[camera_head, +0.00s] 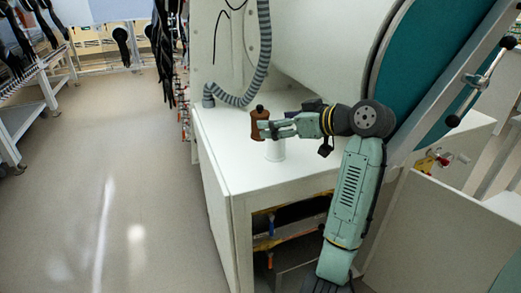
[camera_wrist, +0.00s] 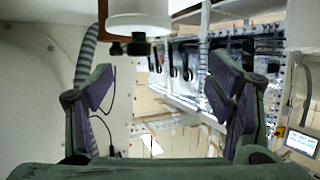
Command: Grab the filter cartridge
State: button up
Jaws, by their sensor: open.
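A short white cylinder, which looks like the filter cartridge (camera_head: 275,151), stands on the white cabinet top in the head view. My gripper (camera_head: 270,129) is just above it and hides its upper part. In the wrist view a white round body with a wide rim (camera_wrist: 139,18) is at the top edge, cut off by the frame; it appears to be the same cylinder. My gripper's fingers (camera_wrist: 163,92) are spread apart there with nothing between the tips. A brown piece with a dark knob (camera_head: 257,126) is at the gripper's tip in the head view; whether they touch is unclear.
The white cabinet top (camera_head: 225,140) is mostly clear on the left. A ribbed grey hose (camera_head: 263,50) hangs behind my gripper. The large white glovebox drum (camera_head: 325,45) rises behind my arm. Open floor (camera_head: 125,150) lies to the left.

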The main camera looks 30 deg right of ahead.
jog(key=s+d+f, duration=0.1)
jog(key=s+d, duration=0.1)
jog(key=s, duration=0.2)
jog(key=p+x, duration=0.1)
jog(key=x, duration=0.4)
jog(key=d+p+x, duration=0.1)
jog(key=x, duration=0.1)
jog(key=shift+w+f+p, duration=0.2)
jog(key=shift+w+p, duration=0.15)
jog(key=shift+c, duration=0.3)
jog(key=c, duration=1.3)
jog(key=shift+o, duration=0.2)
